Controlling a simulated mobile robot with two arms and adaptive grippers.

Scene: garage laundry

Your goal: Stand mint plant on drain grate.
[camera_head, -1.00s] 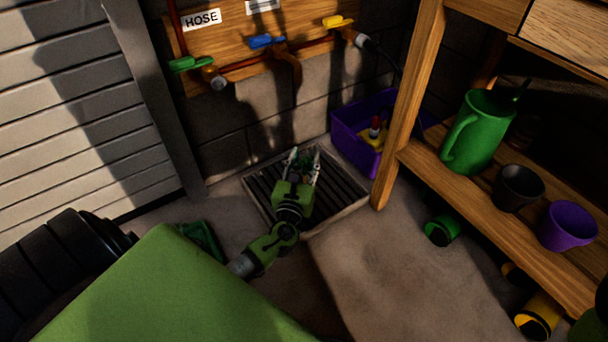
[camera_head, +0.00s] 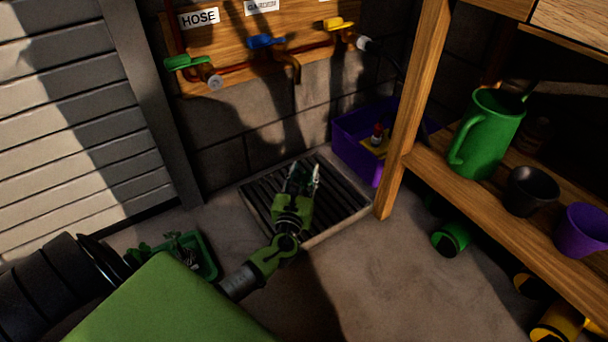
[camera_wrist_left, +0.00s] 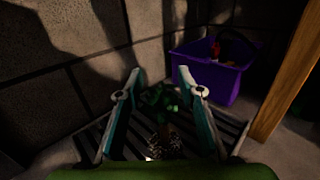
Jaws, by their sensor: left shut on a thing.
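The mint plant (camera_wrist_left: 160,100) shows in the left wrist view as dark green leaves between the fingers, with pale root-like or stem-like strands below. My left gripper (camera_head: 303,172) is shut on it, over the drain grate (camera_head: 343,205). In the head view the fingers hide most of the plant. The grate is a dark slatted square in a pale frame, set in the floor by the wall; its bars also show in the left wrist view (camera_wrist_left: 232,130). I cannot tell whether the plant touches the bars. My right gripper is not in view.
A purple bin (camera_head: 352,150) stands just behind the grate's right side, beside a wooden shelf post (camera_head: 402,130). The shelf holds a green watering can (camera_head: 490,135) and pots. A green tray with plants (camera_head: 205,255) is at left. Taps (camera_head: 262,42) are on the wall above.

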